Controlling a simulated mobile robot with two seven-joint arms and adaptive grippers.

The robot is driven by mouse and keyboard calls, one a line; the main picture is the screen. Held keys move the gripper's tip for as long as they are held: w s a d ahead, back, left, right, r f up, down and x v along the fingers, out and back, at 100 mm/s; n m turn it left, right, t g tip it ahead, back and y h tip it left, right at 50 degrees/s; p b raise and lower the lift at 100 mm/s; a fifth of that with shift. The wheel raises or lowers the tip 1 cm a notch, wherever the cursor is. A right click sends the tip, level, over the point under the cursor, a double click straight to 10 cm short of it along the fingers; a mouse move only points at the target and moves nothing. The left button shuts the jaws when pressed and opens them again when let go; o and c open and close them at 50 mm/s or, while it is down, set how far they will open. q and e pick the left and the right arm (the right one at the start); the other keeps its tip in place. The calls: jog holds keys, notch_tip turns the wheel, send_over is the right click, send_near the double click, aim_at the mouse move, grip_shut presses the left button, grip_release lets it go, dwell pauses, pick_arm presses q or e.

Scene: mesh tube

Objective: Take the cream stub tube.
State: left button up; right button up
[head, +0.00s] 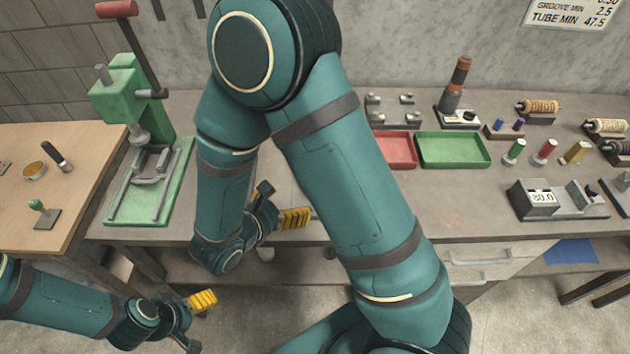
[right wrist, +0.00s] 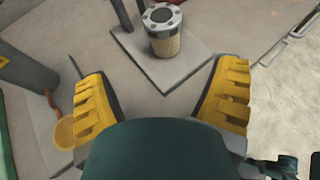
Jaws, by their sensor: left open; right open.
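In the right wrist view a short upright tube (right wrist: 165,42) has a cream mesh body and a grey metal flange with dark holes on top. It appears to be the cream stub tube and stands on a grey plate (right wrist: 182,66). My right gripper (right wrist: 165,75) is open and empty, with the tube just beyond its fingertips, roughly between them and apart from both. In the head view my right gripper (head: 283,204) is over the bench's front edge, and I cannot make out the tube there. My left gripper (head: 197,322) is open and empty at lower left, below bench height.
A green press (head: 125,95) stands left of my right arm. A red tray (head: 392,151), a green tray (head: 455,150) and a grey gauge block (head: 540,200) are on the bench (head: 470,205). In the right wrist view a dark post (right wrist: 22,68) stands close on the left.

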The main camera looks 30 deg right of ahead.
jog(key=x, duration=0.6)
jog(key=shift+d+f, duration=0.15)
jog(key=shift+d, duration=0.1)
jog(key=shift+x, duration=2.8)
jog(key=shift+s, duration=0.2)
jog(key=c, duration=1.2)
jog(key=shift+c, duration=0.3)
